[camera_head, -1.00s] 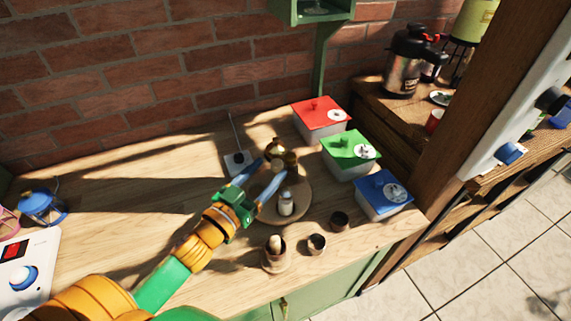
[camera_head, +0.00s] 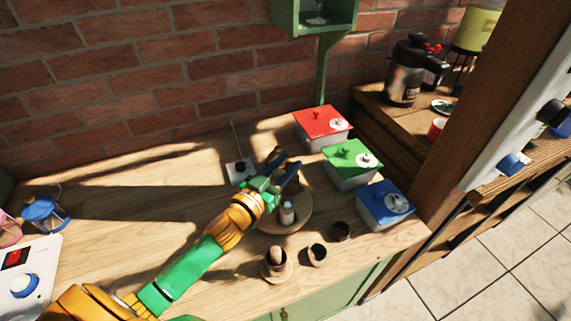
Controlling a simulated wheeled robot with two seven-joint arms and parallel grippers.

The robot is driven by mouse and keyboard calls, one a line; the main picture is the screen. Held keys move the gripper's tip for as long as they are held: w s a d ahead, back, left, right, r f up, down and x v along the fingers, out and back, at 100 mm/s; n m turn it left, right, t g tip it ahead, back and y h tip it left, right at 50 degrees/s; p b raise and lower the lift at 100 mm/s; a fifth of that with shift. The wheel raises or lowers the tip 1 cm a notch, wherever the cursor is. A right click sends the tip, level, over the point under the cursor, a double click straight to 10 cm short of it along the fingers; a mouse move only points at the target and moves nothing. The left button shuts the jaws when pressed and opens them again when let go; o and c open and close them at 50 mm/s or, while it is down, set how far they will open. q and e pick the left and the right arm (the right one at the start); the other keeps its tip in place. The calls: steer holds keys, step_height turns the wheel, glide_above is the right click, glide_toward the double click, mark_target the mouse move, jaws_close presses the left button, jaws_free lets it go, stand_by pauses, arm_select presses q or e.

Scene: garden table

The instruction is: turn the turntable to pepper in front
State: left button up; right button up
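The round wooden turntable (camera_head: 299,219) stands on the wooden counter. A white shaker (camera_head: 287,213) stands at its front. Dark and brassy containers (camera_head: 293,168) show at its back, partly hidden by my gripper. I cannot tell which of these is the pepper. My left gripper (camera_head: 284,168) reaches in over the back left of the turntable. Its two blue fingers are spread apart, beside or around the containers; contact cannot be made out. My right gripper is not in view.
Lidded boxes in red (camera_head: 322,123), green (camera_head: 352,164) and blue (camera_head: 385,205) line the right side. Small dark cups (camera_head: 317,254) and (camera_head: 340,231) and a wooden holder (camera_head: 276,265) stand in front. A white box (camera_head: 240,172) with an antenna is behind left. The counter's left middle is clear.

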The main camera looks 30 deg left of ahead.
arm_select(q)
jaws_close()
stand_by(1.1)
